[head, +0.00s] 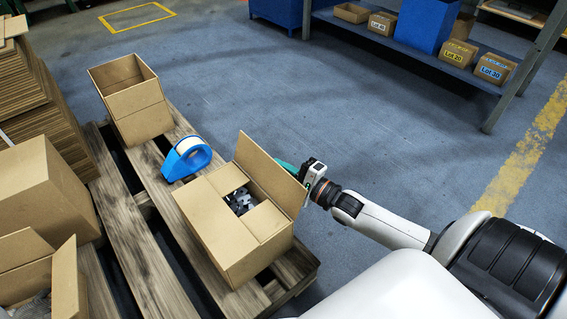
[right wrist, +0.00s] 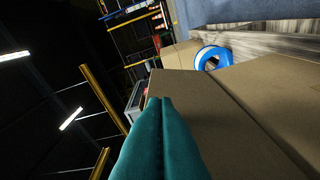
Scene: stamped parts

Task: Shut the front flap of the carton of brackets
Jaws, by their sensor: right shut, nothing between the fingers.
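The carton of brackets (head: 236,251) stands on the pallet in the head view, with grey metal brackets (head: 240,201) showing in its opening. One large flap (head: 269,169) stands up on its right side, leaning outward. The other flaps, such as the left one (head: 206,214), lie folded over the top. My right gripper (head: 286,167) is at the outer face of the raised flap, partly hidden by it. In the right wrist view its teal fingers (right wrist: 160,103) are together and empty, close beside brown cardboard (right wrist: 205,115); I cannot tell whether they touch. My left gripper is not in view.
A blue tape dispenser (head: 187,158) stands on the wooden pallet (head: 136,232) beside the carton. An open carton (head: 140,108) stands behind it. More cartons (head: 36,187) and stacked flat cardboard (head: 45,113) are at the left.

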